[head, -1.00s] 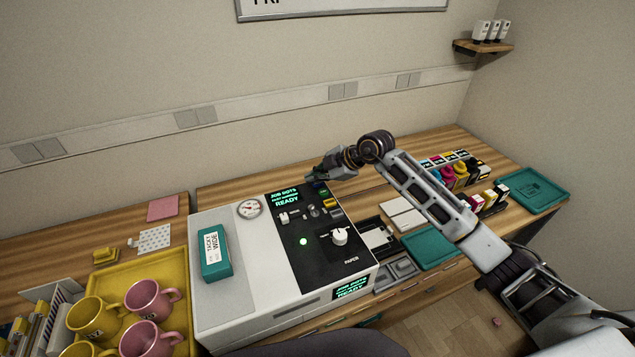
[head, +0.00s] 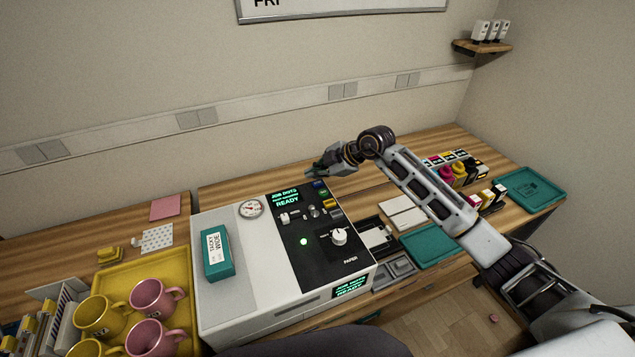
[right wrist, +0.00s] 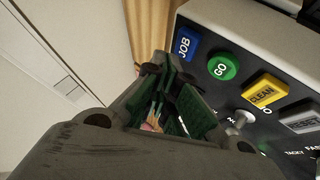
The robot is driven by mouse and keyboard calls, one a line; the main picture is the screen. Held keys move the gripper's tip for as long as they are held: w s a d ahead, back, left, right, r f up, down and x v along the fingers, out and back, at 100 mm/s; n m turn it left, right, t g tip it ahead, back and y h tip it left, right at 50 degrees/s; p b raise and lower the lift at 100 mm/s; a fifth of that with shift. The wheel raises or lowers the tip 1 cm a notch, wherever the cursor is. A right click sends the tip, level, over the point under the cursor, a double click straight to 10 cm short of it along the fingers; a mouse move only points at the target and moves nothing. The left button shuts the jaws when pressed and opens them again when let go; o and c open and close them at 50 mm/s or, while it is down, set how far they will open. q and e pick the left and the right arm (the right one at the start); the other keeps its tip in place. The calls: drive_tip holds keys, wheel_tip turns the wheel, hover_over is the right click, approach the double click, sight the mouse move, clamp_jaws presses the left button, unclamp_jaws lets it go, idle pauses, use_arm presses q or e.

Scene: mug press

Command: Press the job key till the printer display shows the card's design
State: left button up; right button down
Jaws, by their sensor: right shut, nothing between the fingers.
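The printer (head: 262,290) stands on the bench with a black panel. Its top display (head: 284,196) reads JOB DOTS and READY; a front display (head: 350,287) also shows green text. The blue JOB key (right wrist: 185,44) is at the panel's far corner, left of the green GO key (right wrist: 223,67); it also shows in the head view (head: 319,184). A white dotted card (head: 157,238) lies left of the printer. My right gripper (head: 312,171) is shut and empty, just beyond the JOB key and apart from it. My left gripper is out of view.
A teal box (head: 217,250) sits on the printer. Yellow CLEAN (right wrist: 264,90) and grey RESET (right wrist: 302,118) keys adjoin GO. A yellow tray (head: 130,275) with mugs stands at left. Ink bottles (head: 463,172) and a teal tray (head: 530,189) are at right.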

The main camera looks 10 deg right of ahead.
sight(317, 185)
drive_tip(key=shift+r+p, duration=1.85)
drive_tip(key=shift+r, duration=0.5)
drive_tip(key=shift+f, duration=0.1)
